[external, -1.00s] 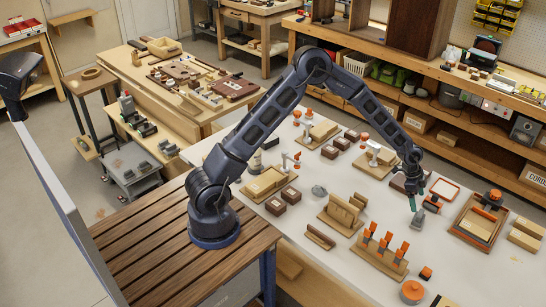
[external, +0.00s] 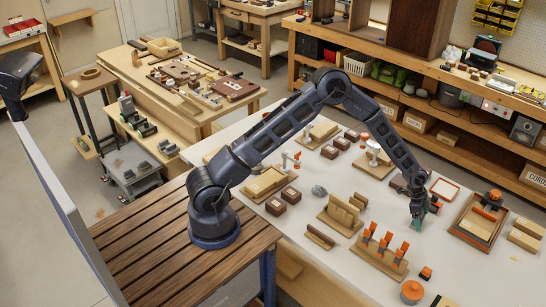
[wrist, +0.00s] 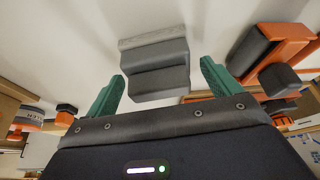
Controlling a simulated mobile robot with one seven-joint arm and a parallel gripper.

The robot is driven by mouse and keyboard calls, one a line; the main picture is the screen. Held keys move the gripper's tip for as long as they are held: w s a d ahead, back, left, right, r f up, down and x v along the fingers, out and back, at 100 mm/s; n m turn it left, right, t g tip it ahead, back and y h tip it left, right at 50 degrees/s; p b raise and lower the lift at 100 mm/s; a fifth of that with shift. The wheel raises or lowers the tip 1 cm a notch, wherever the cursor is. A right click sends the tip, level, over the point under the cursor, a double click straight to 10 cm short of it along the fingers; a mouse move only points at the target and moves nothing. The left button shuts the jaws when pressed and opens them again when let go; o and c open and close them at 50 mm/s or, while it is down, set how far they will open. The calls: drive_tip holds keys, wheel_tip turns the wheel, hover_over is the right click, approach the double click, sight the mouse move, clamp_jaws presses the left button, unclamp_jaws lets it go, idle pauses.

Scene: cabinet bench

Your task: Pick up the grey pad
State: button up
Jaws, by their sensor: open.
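The grey pad (wrist: 155,66) is a stepped dark-grey block on the white table. In the wrist view it lies ahead of and between the two green fingers of my gripper (wrist: 161,84), with clear gaps on both sides. In the external view my gripper (external: 419,211) points down right over the pad's spot. The gripper and its fingers hide most of the pad there. My gripper is open, with nothing held.
A wooden rack with orange-topped pieces (external: 383,252) stands just in front, to the lower left. A brown tray (external: 480,222) lies to the right. An orange round pot (external: 412,292) is near the front edge. Wooden slotted blocks (external: 342,214) stand to the left.

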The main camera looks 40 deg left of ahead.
drive_tip(key=c, duration=1.1)
